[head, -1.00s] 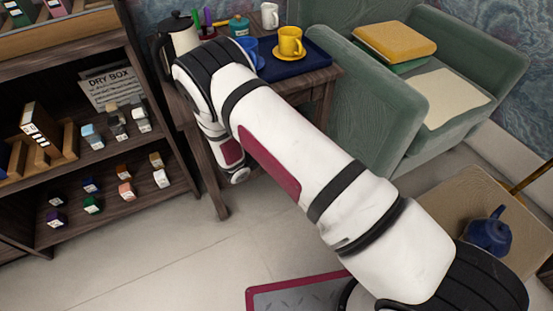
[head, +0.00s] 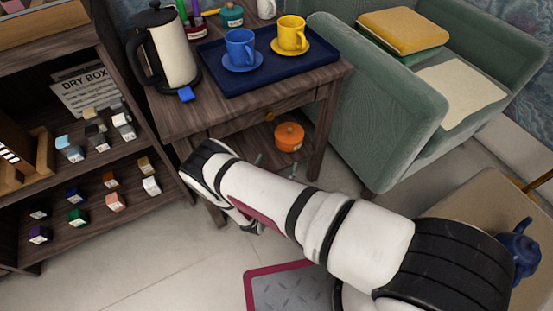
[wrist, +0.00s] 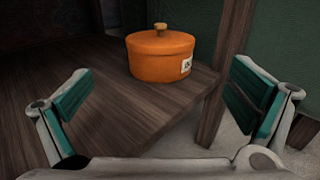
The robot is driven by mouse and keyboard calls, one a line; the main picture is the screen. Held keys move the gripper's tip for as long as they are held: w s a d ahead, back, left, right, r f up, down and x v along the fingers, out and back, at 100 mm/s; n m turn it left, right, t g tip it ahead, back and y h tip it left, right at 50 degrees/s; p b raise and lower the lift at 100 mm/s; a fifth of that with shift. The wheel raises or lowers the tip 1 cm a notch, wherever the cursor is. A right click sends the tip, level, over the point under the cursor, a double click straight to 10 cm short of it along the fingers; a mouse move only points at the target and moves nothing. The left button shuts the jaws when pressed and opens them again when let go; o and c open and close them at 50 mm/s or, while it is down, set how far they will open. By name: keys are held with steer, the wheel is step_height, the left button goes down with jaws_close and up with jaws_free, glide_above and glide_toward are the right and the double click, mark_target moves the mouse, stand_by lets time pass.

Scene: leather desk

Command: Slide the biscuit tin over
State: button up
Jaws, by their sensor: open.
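The biscuit tin is most likely the orange round lidded tin (head: 289,138) on the lower shelf of the wooden side table. In the wrist view the orange tin (wrist: 160,60) stands upright near the shelf's edge, with a tan knob on its lid and a white label on its right side. My gripper (wrist: 163,92) is open and empty, its teal-padded fingers to either side in the picture. The tin is beyond the fingertips and apart from them. In the head view my gripper (head: 271,166) is small, just in front of the tin.
A table leg (wrist: 222,80) stands right of the tin. Above, the tabletop holds a blue tray (head: 275,80) with two cups and a kettle (head: 172,50). A green armchair (head: 375,110) is to the right, a bookcase (head: 75,180) to the left.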

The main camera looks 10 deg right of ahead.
mark_target(289, 134)
steer(key=shift+w+d, duration=0.1)
steer(key=b+x, duration=0.4)
steer(key=x, duration=0.9)
steer(key=shift+w+d+b, duration=0.15)
steer(key=shift+w+b, duration=0.1)
steer(key=shift+b, duration=0.15)
steer(key=c, duration=1)
